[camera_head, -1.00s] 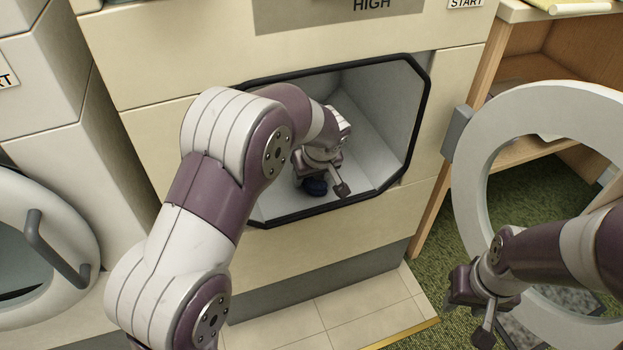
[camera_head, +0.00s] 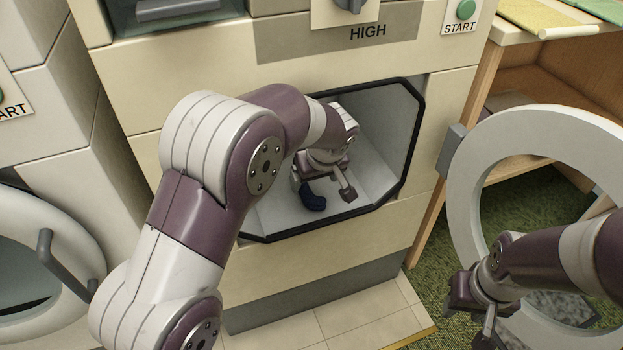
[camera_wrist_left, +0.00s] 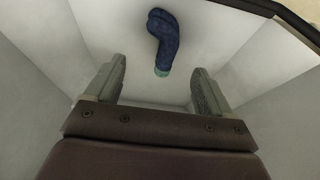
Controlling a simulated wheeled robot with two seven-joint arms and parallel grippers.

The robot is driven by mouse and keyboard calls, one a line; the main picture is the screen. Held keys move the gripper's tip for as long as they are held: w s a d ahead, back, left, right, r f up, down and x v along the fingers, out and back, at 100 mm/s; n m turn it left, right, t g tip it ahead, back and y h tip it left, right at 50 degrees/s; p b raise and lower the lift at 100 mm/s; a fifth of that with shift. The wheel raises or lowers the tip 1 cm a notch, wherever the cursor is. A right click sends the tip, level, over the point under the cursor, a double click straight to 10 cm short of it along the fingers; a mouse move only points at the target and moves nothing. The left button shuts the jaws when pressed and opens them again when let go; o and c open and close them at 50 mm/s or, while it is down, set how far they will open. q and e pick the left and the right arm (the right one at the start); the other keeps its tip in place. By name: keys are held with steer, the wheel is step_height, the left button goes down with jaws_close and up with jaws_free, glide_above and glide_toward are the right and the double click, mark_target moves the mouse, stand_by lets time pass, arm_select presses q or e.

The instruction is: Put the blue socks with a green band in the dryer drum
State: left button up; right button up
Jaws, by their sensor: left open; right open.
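The blue socks (camera_head: 312,197) lie on the floor of the dryer drum (camera_head: 378,150). In the left wrist view the socks (camera_wrist_left: 163,38) show a green band at the end nearer my gripper. My left gripper (camera_head: 322,192) is inside the drum, open, above and beside the socks. In the left wrist view its two fingers (camera_wrist_left: 157,85) are apart with nothing between them, and the socks lie beyond the fingertips. My right gripper (camera_head: 472,318) is open and empty at the lower right, in front of the round door.
The round dryer door (camera_head: 462,180) stands open at the right. A washer with a round door (camera_head: 75,230) is at the left. A wooden shelf (camera_head: 500,85) with folded cloths is at the upper right. The drum's black rim (camera_head: 405,190) surrounds my left arm.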

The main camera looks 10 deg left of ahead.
arm_select(q)
steer(key=p+v, duration=0.1)
steer(key=v, duration=0.4)
steer(key=s+a+f+m+g+h, duration=0.1)
steer(key=s+a+f+m, duration=0.1)
steer(key=s, duration=0.8)
steer(key=s+a+f+m+g+h, duration=0.1)
steer(key=s+a+f+m, duration=0.2)
steer(key=s, duration=0.7)
steer(key=shift+a+f+m+h, duration=0.2)
steer(key=shift+a+m+h, duration=0.1)
steer(key=shift+a+m, duration=0.55)
